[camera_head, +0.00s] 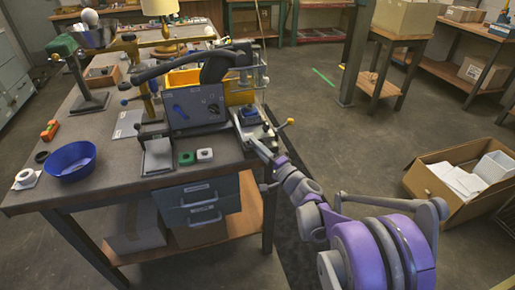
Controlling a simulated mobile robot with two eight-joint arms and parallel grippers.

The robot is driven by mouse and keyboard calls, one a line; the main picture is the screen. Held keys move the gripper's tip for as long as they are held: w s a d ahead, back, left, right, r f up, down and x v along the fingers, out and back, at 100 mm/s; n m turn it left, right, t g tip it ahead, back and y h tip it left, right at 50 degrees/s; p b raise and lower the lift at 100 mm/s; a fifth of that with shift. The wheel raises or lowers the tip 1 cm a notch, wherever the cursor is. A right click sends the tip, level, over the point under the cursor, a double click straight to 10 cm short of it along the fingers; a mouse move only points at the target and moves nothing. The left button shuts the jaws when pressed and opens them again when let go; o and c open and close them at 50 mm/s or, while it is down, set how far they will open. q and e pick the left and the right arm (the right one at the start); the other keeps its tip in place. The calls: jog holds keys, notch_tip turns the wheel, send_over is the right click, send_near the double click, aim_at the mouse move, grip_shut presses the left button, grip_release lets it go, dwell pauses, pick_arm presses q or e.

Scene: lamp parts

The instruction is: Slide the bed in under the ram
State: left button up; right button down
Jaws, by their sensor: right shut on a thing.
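A small press stands at the right end of the workbench, with its upright ram (259,72) above a low base. The bed (262,132) is a pale metal slide at the foot of the press, by the bench's right edge. A small dark blue piece (250,113) sits just behind it. My right gripper (262,147) reaches in from the lower right and is shut at the bed's near end; its fingertips are small and partly hidden. How far the bed lies under the ram is hard to tell. My left gripper is not in view.
A grey panel (196,108) and yellow bin (239,93) stand left of the press. A lever with an orange knob (290,121) sticks out right. A blue bowl (70,162) sits at the bench's left. An open carton (462,190) lies on the floor at right.

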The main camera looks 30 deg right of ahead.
jog(key=c, duration=1.2)
grip_release()
jog(key=shift+o, duration=0.2)
jog(key=shift+s, duration=0.1)
jog(key=v, duration=1)
jog(key=shift+s+d, duration=0.15)
jog(key=shift+s, duration=0.15)
